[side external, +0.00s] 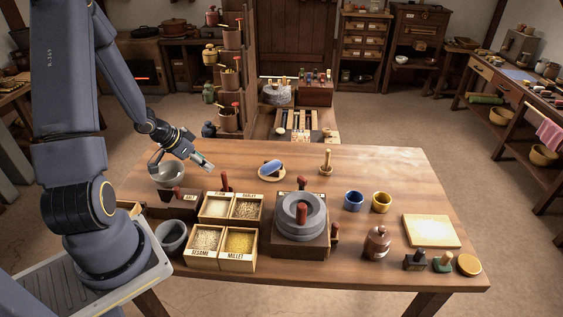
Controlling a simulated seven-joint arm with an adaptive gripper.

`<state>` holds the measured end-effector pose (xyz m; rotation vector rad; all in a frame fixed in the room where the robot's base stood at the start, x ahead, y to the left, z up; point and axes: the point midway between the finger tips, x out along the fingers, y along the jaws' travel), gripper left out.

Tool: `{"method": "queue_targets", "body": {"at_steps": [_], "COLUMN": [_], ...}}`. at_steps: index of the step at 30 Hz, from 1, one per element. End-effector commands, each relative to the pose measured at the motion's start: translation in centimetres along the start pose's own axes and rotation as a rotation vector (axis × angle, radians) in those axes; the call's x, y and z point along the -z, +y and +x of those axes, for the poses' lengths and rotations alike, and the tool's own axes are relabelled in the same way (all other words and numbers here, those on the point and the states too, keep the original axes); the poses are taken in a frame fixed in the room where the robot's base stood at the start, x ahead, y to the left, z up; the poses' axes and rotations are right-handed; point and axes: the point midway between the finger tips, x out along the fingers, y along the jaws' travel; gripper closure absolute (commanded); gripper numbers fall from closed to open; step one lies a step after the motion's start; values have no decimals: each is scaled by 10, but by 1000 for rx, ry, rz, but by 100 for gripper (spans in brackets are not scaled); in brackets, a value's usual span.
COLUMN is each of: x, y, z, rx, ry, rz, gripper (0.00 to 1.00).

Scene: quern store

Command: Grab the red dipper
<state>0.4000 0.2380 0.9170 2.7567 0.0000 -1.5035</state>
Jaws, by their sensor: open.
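A red upright handle (225,182) stands at the back of the grain boxes; it may belong to the red dipper, but its lower end is hidden. Another dark red piece (178,194) shows at the small dark box left of them, too small to identify. My gripper (208,165) is open and empty above the back left of the table, up and to the left of the upright handle and apart from it. A metal bowl (168,176) is beneath and left of my gripper.
Grain boxes (221,264) labelled sesame and millet stand in front. A stone quern (301,226) with red handles is right of them. A blue brush-like item on a round board (271,170), cups (353,201) and a grey bucket (171,237) stand nearby. The back right tabletop is clear.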

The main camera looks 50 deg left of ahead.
Motion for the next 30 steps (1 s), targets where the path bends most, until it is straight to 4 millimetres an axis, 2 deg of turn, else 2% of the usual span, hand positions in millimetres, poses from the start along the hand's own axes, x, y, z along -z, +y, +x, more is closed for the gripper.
{"method": "queue_targets", "body": {"at_steps": [3, 9, 14, 24, 30], "x": [-1, 0, -1, -4, -3], "y": [2, 1, 1, 6, 5], "z": [26, 57, 67, 113, 116], "rx": [-6, -3, -1, -1, 2], "ry": [-3, -2, -2, -3, -1], "rz": [-1, 2, 2, 2, 2], "gripper": [51, 51, 51, 51, 51]}}
